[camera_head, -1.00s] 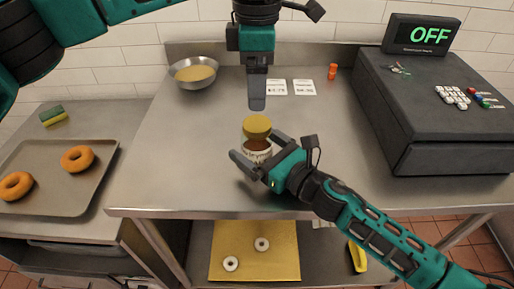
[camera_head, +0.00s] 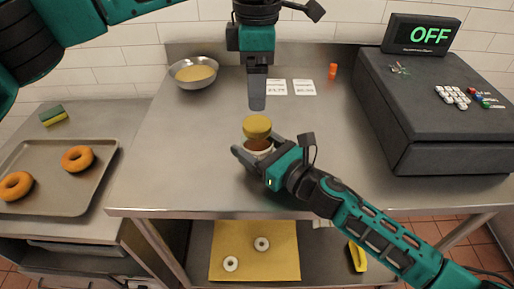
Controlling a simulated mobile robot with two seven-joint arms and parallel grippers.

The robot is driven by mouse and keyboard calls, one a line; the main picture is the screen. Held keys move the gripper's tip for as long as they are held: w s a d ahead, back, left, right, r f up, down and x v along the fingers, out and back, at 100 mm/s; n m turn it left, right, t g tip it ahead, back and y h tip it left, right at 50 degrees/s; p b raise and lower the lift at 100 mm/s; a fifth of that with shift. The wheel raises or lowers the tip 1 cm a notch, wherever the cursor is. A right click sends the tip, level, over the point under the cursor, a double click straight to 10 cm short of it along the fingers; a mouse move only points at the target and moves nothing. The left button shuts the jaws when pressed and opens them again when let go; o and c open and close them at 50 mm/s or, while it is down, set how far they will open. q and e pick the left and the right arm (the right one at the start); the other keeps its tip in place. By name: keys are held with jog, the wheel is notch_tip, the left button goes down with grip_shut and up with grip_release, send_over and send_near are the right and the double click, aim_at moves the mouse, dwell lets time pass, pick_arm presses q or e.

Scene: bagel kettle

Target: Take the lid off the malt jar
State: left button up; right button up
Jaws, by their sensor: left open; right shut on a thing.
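The malt jar (camera_head: 258,145) has brown contents and a pale label. It stands near the front middle of the steel table, partly hidden by my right gripper. Its round mustard-yellow lid (camera_head: 257,126) is on top of it. My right gripper (camera_head: 257,148) is shut around the jar's body from the front right, below the lid. My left gripper (camera_head: 257,106) is open and points down, seen edge-on. Its fingertips are above and behind the lid in the picture, apart from it, with nothing between them.
A metal bowl (camera_head: 194,73), price cards (camera_head: 277,88) and a small orange bottle (camera_head: 333,71) are at the back of the table. A dark cash register (camera_head: 430,108) takes the right side. A tray (camera_head: 98,187) with two bagels is at left. The table left of the jar is clear.

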aim_at(257, 123)
jog(key=c, duration=0.5)
pick_arm(q)
jog(key=shift+m, duration=0.3)
pick_arm(e)
jog(key=shift+c, duration=1.2)
pick_arm(q)
jog(key=m, duration=0.4)
pick_arm(e)
grip_shut()
pick_arm(q)
jog(key=m, duration=0.3)
jog(key=shift+m, duration=0.4)
jog(key=m, duration=0.3)
jog(key=shift+m, duration=0.4)
jog(key=m, duration=0.3)
jog(key=shift+m, duration=0.3)
jog(key=m, duration=0.6)
jog(key=shift+f+m, duration=0.4)
jog(key=shift+f, duration=3.6)
